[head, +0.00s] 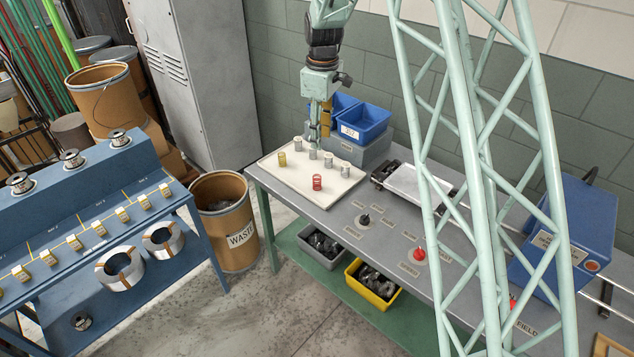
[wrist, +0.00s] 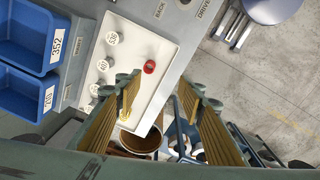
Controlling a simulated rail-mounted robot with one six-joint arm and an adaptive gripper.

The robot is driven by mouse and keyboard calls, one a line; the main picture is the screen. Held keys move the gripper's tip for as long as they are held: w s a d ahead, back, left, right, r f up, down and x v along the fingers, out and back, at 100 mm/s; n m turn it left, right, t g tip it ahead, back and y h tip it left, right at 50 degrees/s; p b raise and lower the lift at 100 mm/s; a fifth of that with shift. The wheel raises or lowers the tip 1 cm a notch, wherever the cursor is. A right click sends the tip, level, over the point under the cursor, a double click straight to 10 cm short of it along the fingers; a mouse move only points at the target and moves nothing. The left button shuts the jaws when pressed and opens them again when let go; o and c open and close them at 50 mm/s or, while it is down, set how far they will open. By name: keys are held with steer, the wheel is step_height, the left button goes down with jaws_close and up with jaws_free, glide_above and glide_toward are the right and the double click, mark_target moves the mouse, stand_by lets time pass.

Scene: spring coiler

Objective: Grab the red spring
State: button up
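The red spring (head: 317,182) stands on the white tray (head: 272,172), near its front edge. In the wrist view the red spring (wrist: 149,67) shows beyond my fingertips, between their lines and nearer the left finger. My gripper (head: 319,138) hangs above the back part of the tray, behind the red spring and apart from it. In the wrist view my gripper (wrist: 162,90) is open, with two yellow-padded fingers wide apart and nothing between them. A yellow spring (head: 282,160) stands at the tray's left; it is partly hidden by a finger in the wrist view.
Several pale numbered cylinders (head: 328,160) stand in a row behind the red spring. Blue bins (head: 365,122) stand behind the tray. A black knob (head: 364,219) and a red button (head: 419,254) are to the right on the grey bench. A waste drum (head: 225,222) stands left.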

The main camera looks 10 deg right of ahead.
steer(key=n+p, duration=0.1)
steer(key=n, duration=0.1)
glide_above(317, 176)
step_height(317, 176, down, 10)
steer(key=r, duration=0.1)
steer(key=shift+s+f+g, duration=0.2)
steer(key=shift+f+g, duration=0.05)
steer(key=shift+g, duration=0.05)
steer(key=shift+f, duration=0.15)
steer(key=shift+f, duration=4.15)
steer(key=shift+f, duration=0.15)
steer(key=shift+w+f+p, duration=0.1)
steer(key=shift+f+p, duration=0.3)
steer(key=shift+f, duration=2.05)
steer(key=c, duration=0.9)
